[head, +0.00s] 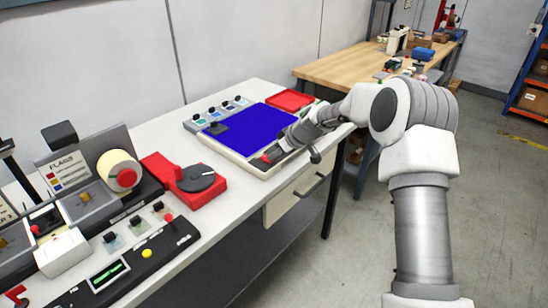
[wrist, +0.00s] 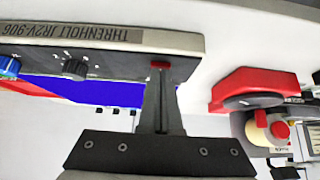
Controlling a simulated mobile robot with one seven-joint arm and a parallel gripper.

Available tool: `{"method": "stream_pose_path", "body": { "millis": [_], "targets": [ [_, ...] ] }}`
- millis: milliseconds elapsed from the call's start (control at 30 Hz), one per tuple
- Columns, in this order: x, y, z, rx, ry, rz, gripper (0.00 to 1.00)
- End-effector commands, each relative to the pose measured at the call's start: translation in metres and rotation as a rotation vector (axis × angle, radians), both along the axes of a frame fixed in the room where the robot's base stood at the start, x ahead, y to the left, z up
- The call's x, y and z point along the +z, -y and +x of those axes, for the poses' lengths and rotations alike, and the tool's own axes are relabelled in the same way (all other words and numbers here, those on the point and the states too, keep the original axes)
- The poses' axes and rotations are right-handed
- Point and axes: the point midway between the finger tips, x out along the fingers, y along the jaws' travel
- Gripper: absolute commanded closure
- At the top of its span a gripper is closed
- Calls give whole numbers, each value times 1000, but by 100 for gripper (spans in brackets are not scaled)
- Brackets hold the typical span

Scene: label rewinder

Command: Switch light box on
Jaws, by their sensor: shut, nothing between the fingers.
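The light box (head: 244,160) is a pale, shallow box on the white bench, with a flat, deep blue panel (head: 250,132) on top. In the wrist view its front strip (wrist: 115,66) carries a blue knob (wrist: 9,66), a black knob (wrist: 74,68) and a red switch (wrist: 160,65). My gripper (wrist: 160,75) is shut and empty. Its fingertips are right at the red switch and partly cover it; I cannot tell whether they touch it. In the head view my gripper (head: 270,158) is at the box's near right corner.
A red device with a dark disc (head: 198,178) stands left of the light box. A red tray (head: 290,100) lies behind it to the right, and several small samples (head: 220,110) along its far side. The label rewinder (head: 75,205) fills the bench's left end.

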Motion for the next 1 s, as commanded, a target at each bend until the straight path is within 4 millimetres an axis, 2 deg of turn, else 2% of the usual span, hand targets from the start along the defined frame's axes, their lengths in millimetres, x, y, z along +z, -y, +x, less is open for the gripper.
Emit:
{"method": "stream_pose_path", "body": {
  "millis": [267,633,1000],
  "targets": [
    [-2,0,-1,1,-1,0,100],
    [14,0,0,1,-1,0,100],
    [16,0,0,1,-1,0,100]
  ]
}}
